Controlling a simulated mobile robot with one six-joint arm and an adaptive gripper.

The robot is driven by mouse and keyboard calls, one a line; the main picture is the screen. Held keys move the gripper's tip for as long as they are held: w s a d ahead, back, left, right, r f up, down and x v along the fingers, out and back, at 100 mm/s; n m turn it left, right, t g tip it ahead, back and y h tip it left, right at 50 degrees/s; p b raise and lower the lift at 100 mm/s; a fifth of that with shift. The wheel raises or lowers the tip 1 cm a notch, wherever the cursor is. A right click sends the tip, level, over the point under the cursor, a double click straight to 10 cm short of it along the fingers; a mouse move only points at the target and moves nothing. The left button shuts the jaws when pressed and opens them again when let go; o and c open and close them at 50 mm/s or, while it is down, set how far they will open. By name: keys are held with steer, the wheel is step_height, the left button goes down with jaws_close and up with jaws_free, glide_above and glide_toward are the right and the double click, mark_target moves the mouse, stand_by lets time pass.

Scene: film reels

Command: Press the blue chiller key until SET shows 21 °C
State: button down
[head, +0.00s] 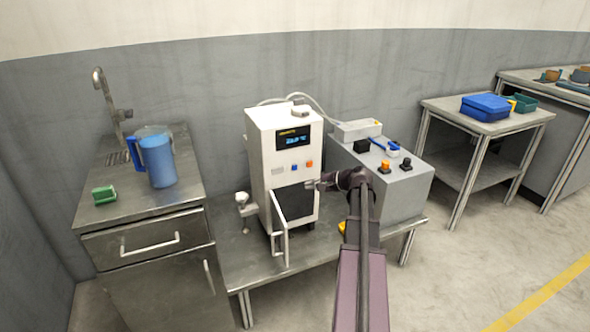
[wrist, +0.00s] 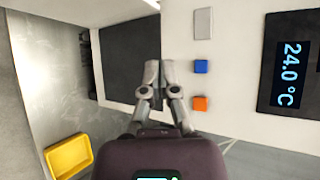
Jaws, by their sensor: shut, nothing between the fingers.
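The white chiller (head: 265,155) stands on the metal bench in the head view, with a dark display (head: 293,138) near its top. In the wrist view the display (wrist: 290,72) reads 24.0 °C, seen sideways; whether this is the SET value I cannot tell. The blue key (wrist: 201,66) sits between a grey key (wrist: 203,23) and an orange key (wrist: 200,103). In the head view the blue key (head: 294,167) is beside the orange one. My gripper (wrist: 158,65) is shut and empty, in front of the chiller's dark opening, below the keys and apart from the blue key.
A flap with a handle (head: 281,243) hangs open at the chiller's front. A grey box (head: 405,185) with knobs stands right of it. A yellow tray (wrist: 69,156) lies on the bench. A blue jug (head: 158,162) stands on the left counter.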

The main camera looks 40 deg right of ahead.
steer(key=shift+w, duration=0.15)
stand_by(0.3)
glide_toward(290, 171)
steer(key=shift+w+a+f, duration=1.4)
steer(key=shift+w, duration=0.25)
steer(key=shift+w, duration=0.1)
stand_by(0.5)
steer(key=shift+w+d, duration=0.1)
steer(key=shift+w, duration=0.2)
steer(key=shift+w+d, duration=0.1)
steer(key=shift+w, duration=0.4)
stand_by(1.1)
steer(key=shift+s, duration=0.1)
steer(key=shift+s+a, duration=0.25)
steer(key=shift+s, duration=0.5)
steer(key=shift+s, duration=0.1)
stand_by(0.3)
steer(key=shift+s+a, duration=0.2)
steer(key=shift+s, duration=0.6)
steer(key=shift+s+a, duration=0.15)
steer(key=shift+s, duration=0.6)
steer(key=shift+s+a, duration=0.2)
steer(key=shift+s, duration=0.6)
